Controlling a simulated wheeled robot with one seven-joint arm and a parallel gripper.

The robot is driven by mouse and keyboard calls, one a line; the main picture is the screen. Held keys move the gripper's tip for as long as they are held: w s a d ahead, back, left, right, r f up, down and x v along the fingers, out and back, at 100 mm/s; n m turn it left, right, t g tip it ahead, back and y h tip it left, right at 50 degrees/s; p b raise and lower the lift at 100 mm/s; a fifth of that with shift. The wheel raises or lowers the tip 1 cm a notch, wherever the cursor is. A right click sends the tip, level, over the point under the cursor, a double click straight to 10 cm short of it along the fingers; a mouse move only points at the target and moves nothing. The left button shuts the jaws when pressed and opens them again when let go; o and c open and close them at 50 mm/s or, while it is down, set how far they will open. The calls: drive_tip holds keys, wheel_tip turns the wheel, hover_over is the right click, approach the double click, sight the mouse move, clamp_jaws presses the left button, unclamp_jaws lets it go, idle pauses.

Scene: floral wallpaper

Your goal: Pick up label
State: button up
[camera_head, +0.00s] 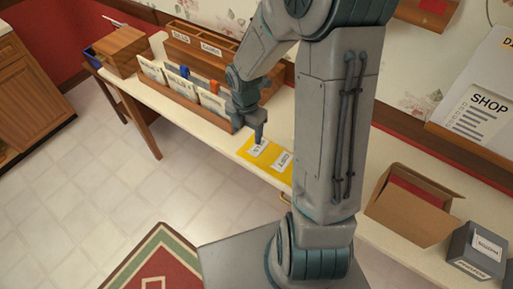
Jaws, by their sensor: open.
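Two white labels with dark print lie on a yellow sheet or folder (266,157) on the long cream table. One label (257,150) lies at the left, under my fingertips. The other label (282,162) lies to its right, close to my arm. My gripper (258,138) points down over the left label, at or just above it; I cannot tell whether it touches. It is open, though its fingers look small and close together here. My arm hides the table to the right of the yellow sheet.
A wooden sorter (198,50) and a rack of lettered cards (181,85) stand left of my gripper. A wooden box (119,48) is at the far left end. An open cardboard box (408,209) and a grey labelled box (476,250) are at the right. The tiled floor (110,165) is open.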

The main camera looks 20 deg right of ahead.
hover_over(250, 153)
drive_tip(key=f, duration=0.5)
drive_tip(key=shift+w+a+f, duration=0.1)
drive_tip(key=shift+a+f, duration=0.2)
drive_tip(key=shift+f, duration=0.05)
drive_tip(key=f, duration=0.3)
drive_tip(key=shift+d+f, duration=0.3)
drive_tip(key=shift+d, duration=0.05)
drive_tip(key=shift+f, duration=0.75)
drive_tip(key=c, duration=1)
